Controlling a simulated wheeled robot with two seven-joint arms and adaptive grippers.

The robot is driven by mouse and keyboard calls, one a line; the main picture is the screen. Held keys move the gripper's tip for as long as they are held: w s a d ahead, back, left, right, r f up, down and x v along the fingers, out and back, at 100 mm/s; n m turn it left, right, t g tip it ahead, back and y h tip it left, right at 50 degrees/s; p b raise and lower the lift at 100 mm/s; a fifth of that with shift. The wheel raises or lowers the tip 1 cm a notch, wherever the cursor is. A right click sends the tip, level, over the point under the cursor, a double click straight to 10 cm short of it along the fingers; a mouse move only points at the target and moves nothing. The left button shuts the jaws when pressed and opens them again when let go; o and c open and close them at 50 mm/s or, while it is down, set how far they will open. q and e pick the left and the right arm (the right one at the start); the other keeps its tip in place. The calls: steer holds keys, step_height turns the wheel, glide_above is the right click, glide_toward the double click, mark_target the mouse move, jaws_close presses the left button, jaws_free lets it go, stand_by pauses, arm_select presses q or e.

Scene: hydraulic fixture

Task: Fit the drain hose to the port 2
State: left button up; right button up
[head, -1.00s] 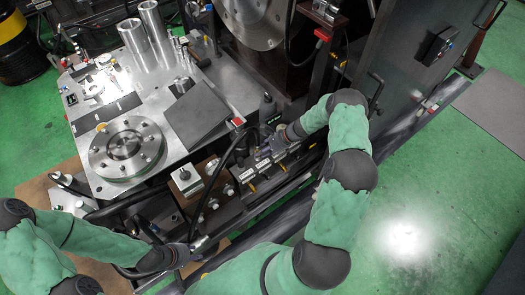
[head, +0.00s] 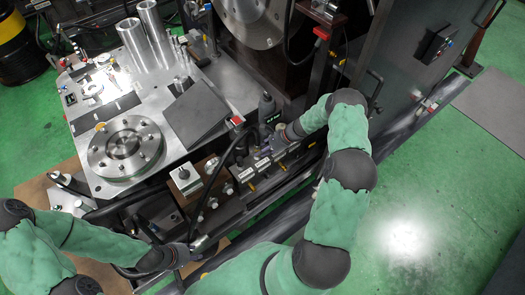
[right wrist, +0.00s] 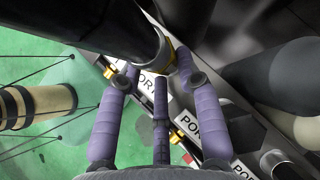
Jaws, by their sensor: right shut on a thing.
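My right gripper (head: 268,147) is over the row of labelled ports on the port block (head: 252,172). In the right wrist view its purple fingers (right wrist: 160,80) close around the end of a thick black hose (right wrist: 130,28) with a brass-coloured collar (right wrist: 168,62). The hose end is over the block beside a PORT label (right wrist: 150,84); the label's number is hidden, and I cannot tell whether the end is seated. A black hose (head: 214,180) also arcs down from the block in the head view. My left gripper (head: 197,244) is low at the front, near that hose; its fingers are unclear.
More PORT labels (right wrist: 190,124) and brass fittings (right wrist: 178,138) line the block. A metal table with a round flange (head: 125,148) and a tilted grey plate (head: 198,112) stands to the left. A dark cabinet (head: 420,60) stands at the right. Green floor is clear at lower right.

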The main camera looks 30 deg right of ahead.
steer(key=shift+a+f, duration=0.15)
steer(key=shift+f, duration=0.05)
steer(key=o, duration=1.1)
steer(key=shift+o, duration=0.6)
steer(key=shift+w+f, duration=0.1)
steer(key=shift+w, duration=0.1)
steer(key=shift+s, duration=0.1)
steer(key=v, duration=1.2)
